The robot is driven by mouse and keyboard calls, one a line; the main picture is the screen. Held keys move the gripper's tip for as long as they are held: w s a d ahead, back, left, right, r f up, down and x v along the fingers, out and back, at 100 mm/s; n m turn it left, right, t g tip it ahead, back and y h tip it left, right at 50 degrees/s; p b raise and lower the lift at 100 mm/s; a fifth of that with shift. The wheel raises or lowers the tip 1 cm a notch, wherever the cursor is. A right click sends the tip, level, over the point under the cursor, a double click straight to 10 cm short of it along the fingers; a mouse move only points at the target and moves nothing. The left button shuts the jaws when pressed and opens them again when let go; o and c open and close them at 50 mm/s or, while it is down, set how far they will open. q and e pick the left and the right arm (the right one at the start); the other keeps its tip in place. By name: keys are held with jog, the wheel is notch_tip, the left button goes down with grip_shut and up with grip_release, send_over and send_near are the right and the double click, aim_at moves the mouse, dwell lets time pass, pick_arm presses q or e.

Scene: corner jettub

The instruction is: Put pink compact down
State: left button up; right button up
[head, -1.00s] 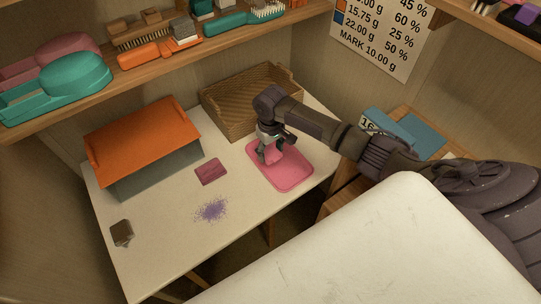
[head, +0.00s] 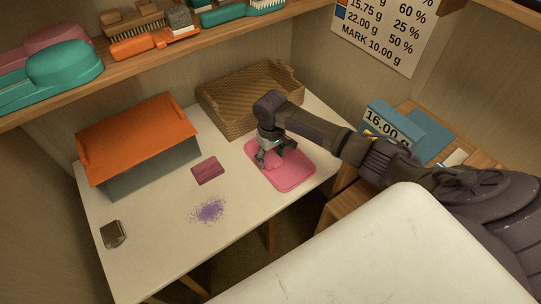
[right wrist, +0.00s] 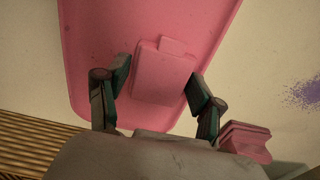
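The pink compact (right wrist: 163,76) lies flat on the pink tray (right wrist: 90,30) in the right wrist view, between the two fingers of my right gripper (right wrist: 158,78). The fingers are spread. A gap shows on the left side of the compact, and the right finger is close to its edge. In the head view my right gripper (head: 274,153) is low over the pink tray (head: 297,178), and the compact (head: 273,161) is partly hidden by the fingers. My left gripper is not in view.
A darker pink case (head: 207,170) lies on the table (head: 160,240) left of the tray. Purple specks (head: 208,210), a small dark block (head: 113,234), an orange-topped box (head: 138,135) and a wicker basket (head: 240,100) are also there. A shelf (head: 130,65) runs above.

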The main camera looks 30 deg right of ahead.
aim_at(270, 158)
jog(key=shift+o, duration=1)
jog(key=shift+a, duration=0.1)
jog(key=shift+r, duration=0.1)
notch_tip(270, 158, up, 12)
